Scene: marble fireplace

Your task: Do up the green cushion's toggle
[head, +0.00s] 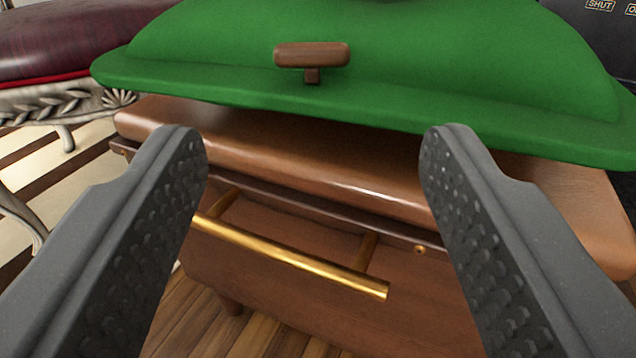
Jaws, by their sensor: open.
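The green cushion (450,75) lies on top of a brown wooden cabinet in the head view, its front edge overhanging slightly. A brown wooden toggle (312,55) sticks out from the cushion's front on a short stem, with its bar lying roughly level. My gripper (312,145) is open and empty. Its two grey fingers stand wide apart, below and in front of the toggle in the picture, one to each side of it. Neither finger appears to touch the toggle or cushion. The cushion's top is cut off by the frame.
The cabinet (300,175) has a rounded top edge and a drawer front with a brass bar handle (290,262) between my fingers. A dark red upholstered seat (70,45) with carved silvery legs stands at left. A dark panel with lettering (600,8) is at upper right.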

